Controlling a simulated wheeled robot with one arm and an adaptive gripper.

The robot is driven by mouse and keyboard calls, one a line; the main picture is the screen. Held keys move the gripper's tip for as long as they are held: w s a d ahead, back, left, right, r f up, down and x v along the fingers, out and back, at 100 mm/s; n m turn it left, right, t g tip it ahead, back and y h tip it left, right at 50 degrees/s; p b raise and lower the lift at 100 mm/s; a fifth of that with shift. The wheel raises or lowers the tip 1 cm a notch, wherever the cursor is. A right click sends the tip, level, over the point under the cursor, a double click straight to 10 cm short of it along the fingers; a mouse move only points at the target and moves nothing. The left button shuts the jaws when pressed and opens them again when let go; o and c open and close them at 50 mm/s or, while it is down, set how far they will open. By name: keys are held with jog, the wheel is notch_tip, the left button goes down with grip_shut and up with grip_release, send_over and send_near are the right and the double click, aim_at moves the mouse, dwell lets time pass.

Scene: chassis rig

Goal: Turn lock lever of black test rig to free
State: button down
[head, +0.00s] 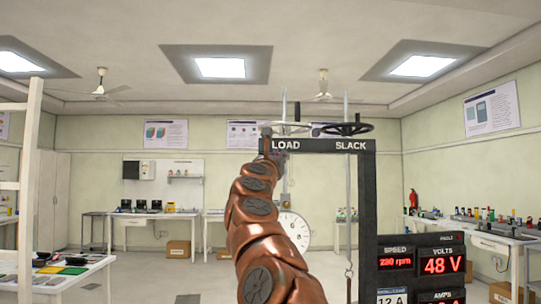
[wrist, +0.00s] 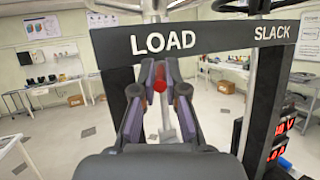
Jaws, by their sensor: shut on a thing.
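The black test rig (head: 375,200) stands in front of me, its top beam (wrist: 215,38) lettered LOAD at left and SLACK at right. My gripper (wrist: 160,80) is just below the beam, under the word LOAD, its two fingers closed in on a small red knob (wrist: 159,86). A grey metal bar (wrist: 166,122) shows below the knob between the fingers; I take it to be part of the lock lever, but the fingers hide how they join. In the head view my copper arm covers the gripper and the knob.
A black handwheel (head: 347,128) sits on top of the beam near SLACK. Red lit readouts (head: 442,265) are on the rig's lower right. A round white dial (head: 294,230) shows behind my arm.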

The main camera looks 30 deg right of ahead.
jog(key=shift+w+a+r+m+g+h+p, duration=0.1)
jog(key=shift+w+a+m+g+h+p, duration=0.15)
jog(key=shift+m+g+h+p, duration=0.25)
jog(key=shift+w+a+m+g+h+p, duration=0.1)
jog(key=shift+w+m+g+h+p, duration=0.15)
jog(key=shift+g+h, duration=0.35)
jog(key=shift+w+a+m+g+h, duration=0.2)
jog(key=shift+m+g+h, duration=0.15)
jog(key=shift+g, duration=0.25)
jog(key=c, duration=1.2)
grip_release()
jog(key=shift+s, duration=0.15)
jog(key=v, duration=1.1)
jog(key=shift+a, duration=0.35)
